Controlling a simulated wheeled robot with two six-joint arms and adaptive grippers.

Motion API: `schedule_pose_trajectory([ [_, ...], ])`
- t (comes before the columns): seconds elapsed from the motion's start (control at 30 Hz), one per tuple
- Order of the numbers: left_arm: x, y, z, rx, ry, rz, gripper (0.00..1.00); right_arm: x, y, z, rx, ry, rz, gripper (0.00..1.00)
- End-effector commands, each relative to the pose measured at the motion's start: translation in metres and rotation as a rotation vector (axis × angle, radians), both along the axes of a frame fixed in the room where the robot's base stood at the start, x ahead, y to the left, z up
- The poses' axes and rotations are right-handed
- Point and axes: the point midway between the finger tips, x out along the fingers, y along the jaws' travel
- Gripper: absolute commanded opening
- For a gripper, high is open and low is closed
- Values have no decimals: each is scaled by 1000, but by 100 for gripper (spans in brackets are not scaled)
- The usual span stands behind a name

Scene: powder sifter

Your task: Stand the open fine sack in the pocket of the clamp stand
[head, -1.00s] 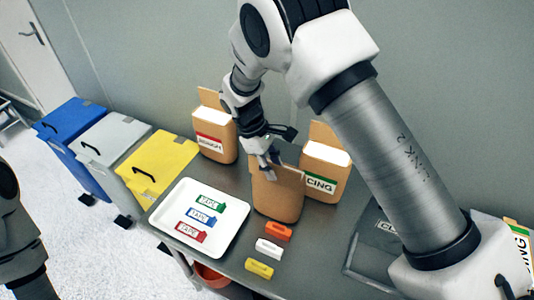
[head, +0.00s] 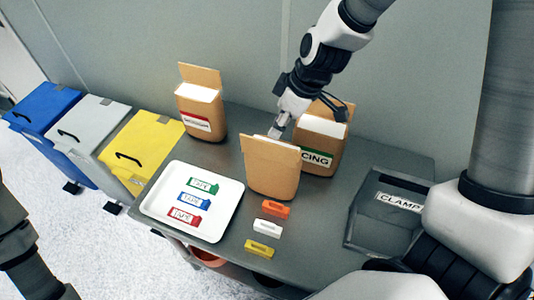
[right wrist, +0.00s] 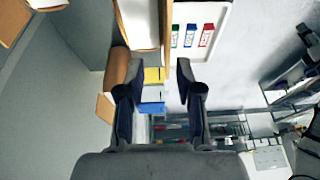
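Three open brown sacks stand upright on the grey table. The left sack (head: 201,112) has a red label. The middle sack (head: 272,172) shows no label. The right sack (head: 322,148) has a green label ending in "CING". I cannot tell which is the fine one. The dark grey clamp stand (head: 385,215), labelled "CLAMP", is at the table's right; its pocket is hard to make out. My right gripper (head: 277,131) is just behind the middle sack's top edge. In the right wrist view its fingers (right wrist: 159,78) are apart with nothing between them. My left gripper is out of view.
A white tray (head: 232,203) with green, blue and red labelled pieces lies at the table's left. Orange (head: 276,208), white (head: 267,228) and yellow (head: 259,248) clips lie in front of the middle sack. Yellow, grey and blue bins stand left of the table.

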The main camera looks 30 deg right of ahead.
Motion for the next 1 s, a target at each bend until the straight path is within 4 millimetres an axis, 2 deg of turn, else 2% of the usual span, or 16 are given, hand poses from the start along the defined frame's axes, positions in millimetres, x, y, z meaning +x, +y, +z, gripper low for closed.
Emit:
schedule_pose_trajectory([
  [0.03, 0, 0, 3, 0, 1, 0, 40, -10, 0, 2, 14, -27, -6, 35],
  [0.13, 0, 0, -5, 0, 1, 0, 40, -15, 0, -6, 17, -58, -10, 35],
  [0.27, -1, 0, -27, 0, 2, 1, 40, -11, 4, -24, 14, -59, -11, 35],
  [0.47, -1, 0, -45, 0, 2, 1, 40, -5, 9, -40, 14, -59, -11, 35],
  [0.67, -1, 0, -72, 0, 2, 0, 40, 6, 18, -71, 13, -58, -10, 35],
  [1.0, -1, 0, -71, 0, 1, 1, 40, 8, 21, -71, 15, -59, -9, 35],
])
